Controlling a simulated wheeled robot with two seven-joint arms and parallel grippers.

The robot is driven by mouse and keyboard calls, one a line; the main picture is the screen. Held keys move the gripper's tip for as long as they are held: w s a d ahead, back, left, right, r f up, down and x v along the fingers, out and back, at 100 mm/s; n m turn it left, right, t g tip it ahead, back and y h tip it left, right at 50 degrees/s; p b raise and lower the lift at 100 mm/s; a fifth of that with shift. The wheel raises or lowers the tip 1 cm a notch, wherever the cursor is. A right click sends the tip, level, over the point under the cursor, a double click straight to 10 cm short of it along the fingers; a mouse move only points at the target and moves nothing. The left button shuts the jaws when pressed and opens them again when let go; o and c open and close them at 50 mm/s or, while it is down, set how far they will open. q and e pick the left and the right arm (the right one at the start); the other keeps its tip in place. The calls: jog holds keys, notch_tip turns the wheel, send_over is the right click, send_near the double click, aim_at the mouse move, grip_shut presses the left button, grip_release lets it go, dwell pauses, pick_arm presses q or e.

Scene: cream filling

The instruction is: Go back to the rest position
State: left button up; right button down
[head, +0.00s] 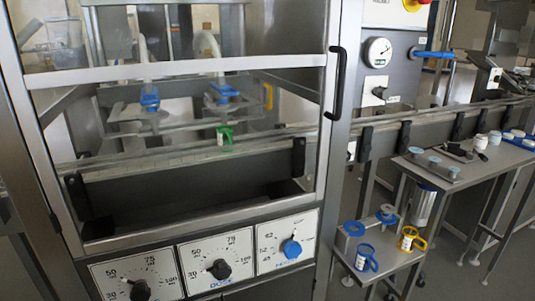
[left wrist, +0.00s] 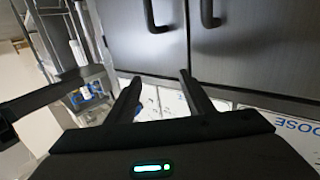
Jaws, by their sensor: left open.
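My left gripper (left wrist: 162,90) shows in the left wrist view, its two dark fingers spread apart with nothing between them. It is near the machine's front, with part of a dial panel (left wrist: 160,103) showing beyond the fingers. Neither of my grippers shows in the head view. My right gripper is in neither view.
The filling machine has a glass door with a dark handle (head: 337,83) and dial panels (head: 138,276) below. A low side table (head: 392,257) holds a blue mug (head: 366,258) and a yellow mug (head: 407,239). A longer table (head: 466,168) stands at the right. Floor shows between the tables.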

pick_arm(q)
jog(key=s+a+f+g+y+p, duration=0.1)
jog(key=s+a+f+g+p, duration=0.2)
jog(key=s+f, duration=0.4)
jog(key=s+a+f+g+y+p, duration=0.1)
jog(key=s+a+f+g+p, duration=0.2)
jog(key=s+f+g+p, duration=0.2)
jog(key=s+a+f+g+y+p, duration=0.1)
jog(key=s+a+f+g+p, duration=0.2)
jog(key=s+f, duration=0.8)
jog(key=s+p, duration=0.2)
jog(key=s, duration=0.2)
jog(key=shift+a+n+g+y, duration=0.2)
jog(key=shift+n+g+y, duration=0.2)
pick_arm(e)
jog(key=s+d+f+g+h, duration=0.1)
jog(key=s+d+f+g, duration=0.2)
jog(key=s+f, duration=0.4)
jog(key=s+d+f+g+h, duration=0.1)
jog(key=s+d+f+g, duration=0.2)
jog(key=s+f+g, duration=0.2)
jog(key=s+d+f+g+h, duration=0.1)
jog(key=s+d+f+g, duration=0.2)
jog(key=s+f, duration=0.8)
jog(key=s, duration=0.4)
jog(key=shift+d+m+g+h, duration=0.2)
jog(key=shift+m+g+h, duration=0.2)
